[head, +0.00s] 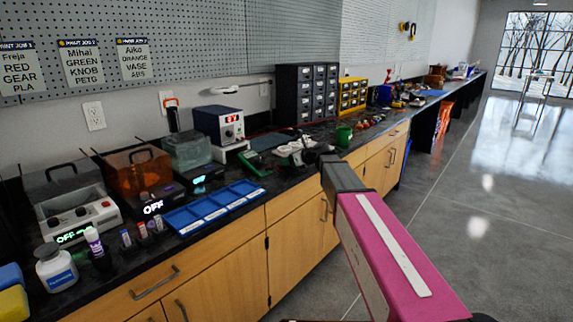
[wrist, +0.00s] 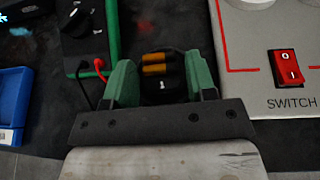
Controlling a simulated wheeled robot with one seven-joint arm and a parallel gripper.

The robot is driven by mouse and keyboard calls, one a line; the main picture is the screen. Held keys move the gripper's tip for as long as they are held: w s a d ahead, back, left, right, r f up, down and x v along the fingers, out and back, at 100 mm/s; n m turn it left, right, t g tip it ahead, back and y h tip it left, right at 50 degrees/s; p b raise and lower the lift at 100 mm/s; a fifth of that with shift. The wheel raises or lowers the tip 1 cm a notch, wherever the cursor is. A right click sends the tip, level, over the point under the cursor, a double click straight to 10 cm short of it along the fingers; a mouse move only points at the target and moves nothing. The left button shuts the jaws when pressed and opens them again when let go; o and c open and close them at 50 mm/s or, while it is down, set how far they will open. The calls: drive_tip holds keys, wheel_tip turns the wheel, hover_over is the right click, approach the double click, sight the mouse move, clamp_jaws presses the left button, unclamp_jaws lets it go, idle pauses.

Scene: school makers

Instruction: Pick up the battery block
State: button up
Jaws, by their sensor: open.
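The battery block (wrist: 160,86) appears to be the small dark block with two orange cylinders on it, in the middle of the wrist view. It lies on the dark bench top, between and slightly beyond the green fingers of my gripper (wrist: 160,75). The gripper is open, with a finger on each side of the block and gaps showing between. The near part of the block is hidden by the dark gripper bar. In the head view my pink arm reaches to the bench, and I cannot make out the block there.
A green-edged meter (wrist: 84,30) with red and black leads lies close left of the gripper. A white panel with a red switch (wrist: 288,66) is close on the right. A blue tray (head: 215,206) lies farther left along the bench. A green cup (head: 343,136) stands beyond my arm.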

drive_tip(key=c, duration=0.7)
drive_tip(key=shift+o, duration=0.2)
